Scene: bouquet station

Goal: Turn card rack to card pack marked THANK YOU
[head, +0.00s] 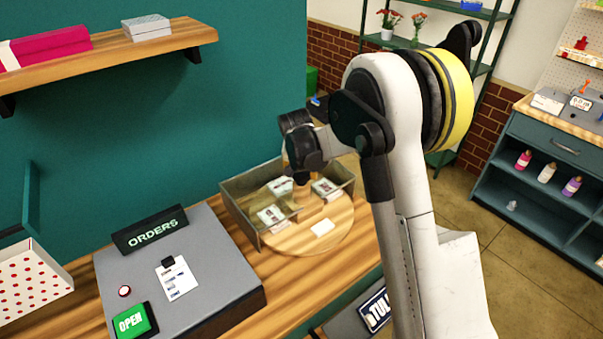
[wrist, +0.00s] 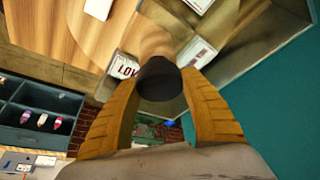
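The card rack (head: 246,225) is a low, square-walled holder with dividers on a round wooden turntable (head: 338,236). Small card packs stand in it, such as one at the left (head: 270,216) and one at the right (head: 324,187); their print is too small to read in the head view. In the wrist view a pack (wrist: 124,66) reads "LOV". No THANK YOU marking is readable. My gripper (wrist: 160,78) points down over the rack; its yellow fingers flank a dark round knob (wrist: 160,88). Whether they press on it cannot be told. My arm hides part of the rack's right side.
A white card (head: 322,228) lies on the turntable's front. To the left is a grey stand with an ORDERS sign (head: 150,230) and a green OPEN block (head: 132,321). A teal wall rises behind, with a wooden shelf (head: 110,50) at upper left.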

